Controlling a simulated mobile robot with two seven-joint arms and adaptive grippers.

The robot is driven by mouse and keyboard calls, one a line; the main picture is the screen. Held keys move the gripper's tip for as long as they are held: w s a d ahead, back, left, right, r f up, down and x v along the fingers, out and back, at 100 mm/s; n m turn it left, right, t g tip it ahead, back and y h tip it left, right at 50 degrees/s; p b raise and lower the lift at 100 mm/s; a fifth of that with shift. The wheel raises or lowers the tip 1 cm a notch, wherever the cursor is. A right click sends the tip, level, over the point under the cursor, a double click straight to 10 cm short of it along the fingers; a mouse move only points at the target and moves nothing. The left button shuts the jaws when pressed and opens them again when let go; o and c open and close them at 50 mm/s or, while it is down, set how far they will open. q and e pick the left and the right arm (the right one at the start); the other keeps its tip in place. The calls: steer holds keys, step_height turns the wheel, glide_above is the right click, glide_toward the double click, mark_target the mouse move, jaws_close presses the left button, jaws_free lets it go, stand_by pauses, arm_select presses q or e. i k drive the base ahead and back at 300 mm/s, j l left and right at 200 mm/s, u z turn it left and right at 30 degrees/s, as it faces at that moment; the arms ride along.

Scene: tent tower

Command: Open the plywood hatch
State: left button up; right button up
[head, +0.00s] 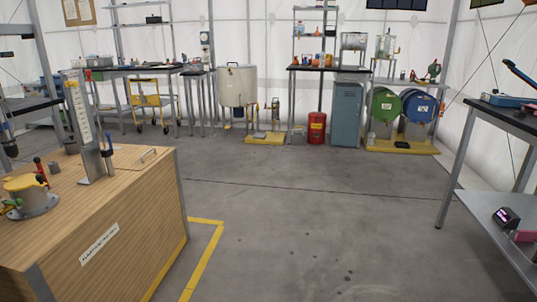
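A wood-grain box (110,235) stands at the left front, with a white label (99,244) on its front side; the lettering is too small to read surely. I cannot tell which panel is the hatch, and no open gap shows in the box. Neither of my grippers is in view.
The box top carries a yellow-topped round fitting (28,192) and an upright gauge post (88,125). Yellow floor tape (207,250) runs beside the box. The middle floor (300,220) is clear. A dark-topped table (505,115) stands at right; benches and drums line the back.

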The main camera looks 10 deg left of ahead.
mark_target(125, 158)
steer(key=i+u, duration=0.2)
steer(key=i, duration=0.3)
steer(key=i+l+u, duration=0.25)
steer(key=i, duration=0.25)
steer(key=i+l+u, duration=0.2)
steer(key=i, duration=0.3)
steer(key=i+l+u, duration=0.2)
steer(key=u, duration=0.2)
steer(key=i+l+u, duration=0.5)
steer(key=u, duration=0.25)
steer(key=l, duration=0.1)
